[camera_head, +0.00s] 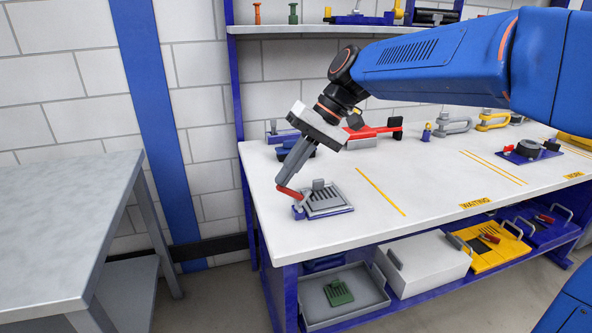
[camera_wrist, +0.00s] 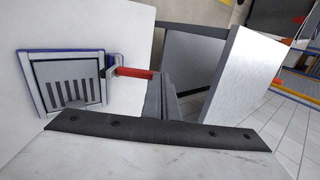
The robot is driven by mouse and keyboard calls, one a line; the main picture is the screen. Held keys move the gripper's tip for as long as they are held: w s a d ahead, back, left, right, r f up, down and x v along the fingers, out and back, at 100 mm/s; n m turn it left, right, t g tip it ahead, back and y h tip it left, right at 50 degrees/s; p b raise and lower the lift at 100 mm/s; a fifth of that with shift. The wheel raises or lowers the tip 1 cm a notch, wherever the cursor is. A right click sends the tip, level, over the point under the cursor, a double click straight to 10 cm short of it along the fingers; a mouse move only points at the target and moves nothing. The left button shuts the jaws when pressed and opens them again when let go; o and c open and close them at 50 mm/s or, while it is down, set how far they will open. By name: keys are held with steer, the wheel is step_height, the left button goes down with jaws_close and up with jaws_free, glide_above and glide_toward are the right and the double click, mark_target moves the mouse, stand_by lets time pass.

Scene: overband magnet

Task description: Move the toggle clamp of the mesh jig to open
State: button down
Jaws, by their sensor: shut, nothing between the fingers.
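The mesh jig (camera_head: 327,200) is a blue base with a grey slotted plate, near the left front corner of the white bench. It also shows at the left of the wrist view (camera_wrist: 66,82). Its toggle clamp has a red lever (camera_head: 289,192) on a blue mount at the jig's side; in the wrist view the lever (camera_wrist: 135,72) points away from the plate towards my fingers. My gripper (camera_head: 281,181) is shut and empty, its tips at the lever's outer end. The fingers (camera_wrist: 163,95) overlap that end in view; I cannot tell whether they touch it.
A red-handled tool (camera_head: 375,131) and blue items lie behind on the white bench (camera_head: 420,195). A grey tray (camera_head: 343,296) and a white box (camera_head: 428,264) sit on the lower shelf. A separate grey table (camera_head: 65,220) stands left across a gap.

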steer(key=h, duration=0.1)
steer(key=a, duration=0.1)
steer(key=a+f+h, duration=0.1)
steer(key=shift+s+a+t+h, duration=0.1)
steer(key=shift+s+t+h, duration=0.2)
steer(key=shift+t, duration=0.1)
steer(key=shift+s+a+f, duration=0.1)
steer(key=shift+a+f, duration=0.2)
steer(key=shift+a, duration=0.15)
steer(key=shift+r, duration=0.1)
step_height(320, 180, up, 13)
glide_above(289, 189)
steer(key=shift+r, duration=0.15)
stand_by(0.3)
stand_by(0.5)
